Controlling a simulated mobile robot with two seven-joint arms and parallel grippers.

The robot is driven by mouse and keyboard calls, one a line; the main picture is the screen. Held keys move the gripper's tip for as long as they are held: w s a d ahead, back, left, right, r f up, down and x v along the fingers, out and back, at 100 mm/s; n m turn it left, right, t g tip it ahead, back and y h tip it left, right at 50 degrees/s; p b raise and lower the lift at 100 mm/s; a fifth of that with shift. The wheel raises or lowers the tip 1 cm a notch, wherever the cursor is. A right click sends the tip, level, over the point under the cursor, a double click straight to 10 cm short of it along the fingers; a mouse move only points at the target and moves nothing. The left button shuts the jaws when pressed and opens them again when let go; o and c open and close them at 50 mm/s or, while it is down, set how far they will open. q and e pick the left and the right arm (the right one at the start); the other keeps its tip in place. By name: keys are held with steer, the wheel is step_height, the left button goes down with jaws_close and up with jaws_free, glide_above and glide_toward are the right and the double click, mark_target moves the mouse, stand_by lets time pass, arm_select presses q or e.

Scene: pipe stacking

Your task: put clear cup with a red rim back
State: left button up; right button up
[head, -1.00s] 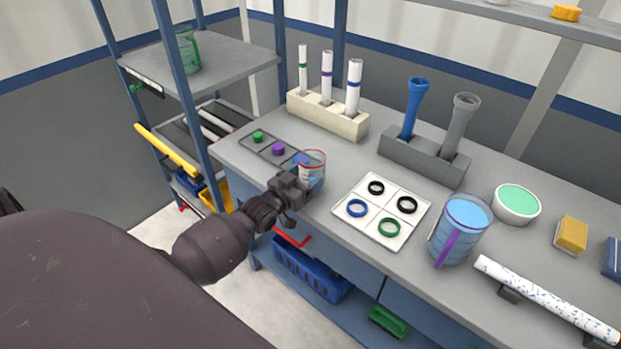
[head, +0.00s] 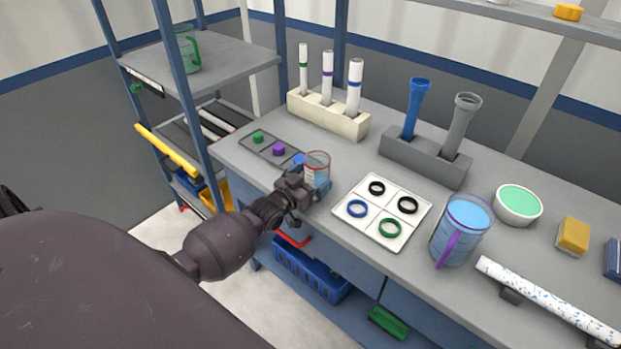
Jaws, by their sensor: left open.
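The clear cup with a red rim (head: 317,163) stands upright on the workbench, at the bench's front left part. My left gripper (head: 316,190) is open at the cup's near side, with its fingers around or close beside the lower part of the cup. The gripper hides some of the cup's base, and I cannot tell whether the fingers touch it. My right gripper is not in view.
A tray with rings (head: 407,228) lies right of the cup. Behind stand a beige rack (head: 340,121) with white tubes and a grey holder (head: 400,158) with two pipes. A blue-filled pitcher (head: 449,237) stands further right. Coloured caps (head: 278,149) lie left.

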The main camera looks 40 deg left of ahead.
arm_select(q)
steer(key=shift+f, duration=0.15)
steer(key=s, duration=1)
steer(key=s+d+f+g, duration=0.3)
steer(key=s+d+f, duration=0.1)
steer(key=s, duration=0.5)
steer(key=s+d+f+g+y, duration=0.1)
steer(key=s+d+f+g, duration=0.3)
steer(key=s, duration=0.6)
steer(key=d+f, duration=0.1)
steer(key=d, duration=0.1)
steer(key=shift+s+d, duration=0.2)
steer(key=shift+d, duration=0.2)
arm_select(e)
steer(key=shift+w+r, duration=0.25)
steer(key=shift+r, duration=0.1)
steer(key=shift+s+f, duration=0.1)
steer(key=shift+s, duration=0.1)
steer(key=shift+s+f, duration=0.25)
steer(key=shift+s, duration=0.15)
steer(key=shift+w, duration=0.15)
